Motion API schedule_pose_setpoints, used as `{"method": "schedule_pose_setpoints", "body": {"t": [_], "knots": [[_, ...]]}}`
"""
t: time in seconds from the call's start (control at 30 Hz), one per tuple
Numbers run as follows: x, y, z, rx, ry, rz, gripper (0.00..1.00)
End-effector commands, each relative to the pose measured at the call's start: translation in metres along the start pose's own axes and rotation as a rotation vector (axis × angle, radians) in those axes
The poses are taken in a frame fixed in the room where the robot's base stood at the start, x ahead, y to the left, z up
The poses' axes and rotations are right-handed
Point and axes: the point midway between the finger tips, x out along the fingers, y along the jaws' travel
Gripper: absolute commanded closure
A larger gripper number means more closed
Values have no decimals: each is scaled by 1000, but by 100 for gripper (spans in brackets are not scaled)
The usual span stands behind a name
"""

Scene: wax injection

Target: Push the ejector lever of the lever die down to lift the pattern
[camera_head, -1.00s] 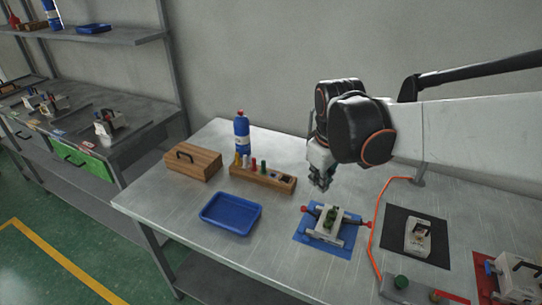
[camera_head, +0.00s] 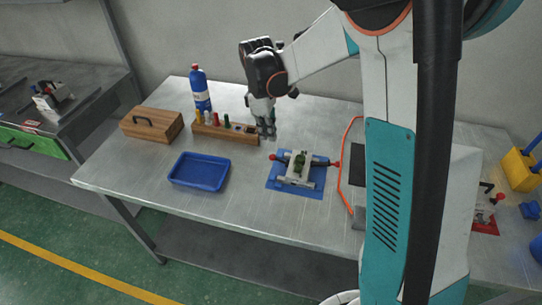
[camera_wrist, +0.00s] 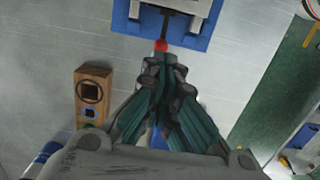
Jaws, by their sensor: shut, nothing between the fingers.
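The die (camera_head: 297,176) sits on a blue mat (camera_head: 275,186) in the head view. It has a pale body with a green piece on top and a red-knobbed lever end (camera_head: 274,157) at its left; another red knob (camera_head: 337,163) is at its right. My gripper (camera_head: 267,134) is above the table, just behind and left of the die, apart from it. In the wrist view my gripper (camera_wrist: 165,68) is shut and empty, its tips close below a red knob (camera_wrist: 161,45) in the picture. Contact cannot be told. The die is only partly in the wrist view.
A wooden rack (camera_head: 215,133) with coloured pegs stands left of my gripper and shows in the wrist view (camera_wrist: 91,72). A blue tray (camera_head: 178,182), a wooden box (camera_head: 150,126) and a blue bottle (camera_head: 200,92) are farther left. An orange cable (camera_head: 342,185) runs right of the die.

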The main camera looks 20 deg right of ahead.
Motion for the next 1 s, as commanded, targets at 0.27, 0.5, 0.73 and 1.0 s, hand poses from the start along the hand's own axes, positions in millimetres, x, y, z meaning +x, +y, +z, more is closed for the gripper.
{"method": "schedule_pose_setpoints", "body": {"t": [0.27,0.5,0.73,1.0], "knots": [[1,0,0,-4,-2,-2,100],[4,0,0,-3,-2,-2,100],[23,0,0,-2,-2,-2,100],[56,0,0,-2,-2,-2,100]]}}
